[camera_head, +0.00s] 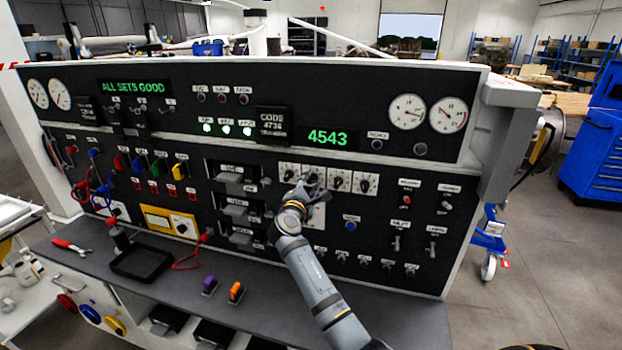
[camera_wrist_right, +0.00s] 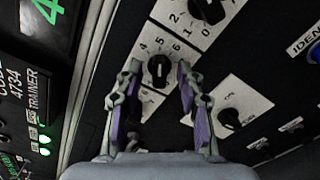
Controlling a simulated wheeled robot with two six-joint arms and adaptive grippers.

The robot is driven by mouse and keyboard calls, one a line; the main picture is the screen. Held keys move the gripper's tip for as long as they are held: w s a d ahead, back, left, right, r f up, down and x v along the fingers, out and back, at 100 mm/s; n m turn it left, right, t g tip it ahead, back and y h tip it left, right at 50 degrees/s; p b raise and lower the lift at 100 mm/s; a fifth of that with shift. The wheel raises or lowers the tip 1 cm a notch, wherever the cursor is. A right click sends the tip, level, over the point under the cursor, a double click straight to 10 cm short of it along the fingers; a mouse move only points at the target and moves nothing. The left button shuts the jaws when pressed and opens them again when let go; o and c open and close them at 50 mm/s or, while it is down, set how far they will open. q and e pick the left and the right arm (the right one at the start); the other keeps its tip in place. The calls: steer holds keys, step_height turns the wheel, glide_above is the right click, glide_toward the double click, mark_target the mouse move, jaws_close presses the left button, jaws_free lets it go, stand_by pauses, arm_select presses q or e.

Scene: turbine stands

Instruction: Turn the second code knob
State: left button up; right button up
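A row of code knobs on white plates sits on the black panel. The second code knob (camera_wrist_right: 158,70) is black, with digits such as 4, 5 and 6 around it in the right wrist view. My right gripper (camera_head: 310,184) is at this knob and largely hides it in the head view. In the wrist view my right gripper (camera_wrist_right: 160,82) is open, with one finger on each side of the knob and visible gaps. The green code display (camera_head: 328,138) reads 4543. The code placard (camera_head: 273,122) shows 4734. My left gripper is not in view.
A neighbouring code knob (camera_wrist_right: 208,10) is just beyond the fingers. Another knob (camera_wrist_right: 230,118) on a larger plate is right of them. Switches and a blue button (camera_head: 351,226) surround the area. The desk (camera_head: 400,325) below holds a black tray (camera_head: 141,262).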

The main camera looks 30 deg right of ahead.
steer(key=shift+w+d, duration=0.2)
jaws_close()
stand_by(0.3)
steer(key=shift+f+m+b, duration=0.2)
steer(key=shift+m+b, duration=0.3)
steer(key=shift+b, duration=0.35)
steer(key=shift+f+m+b, duration=0.1)
steer(key=shift+m+b, duration=7.4)
steer(key=shift+b, duration=0.7)
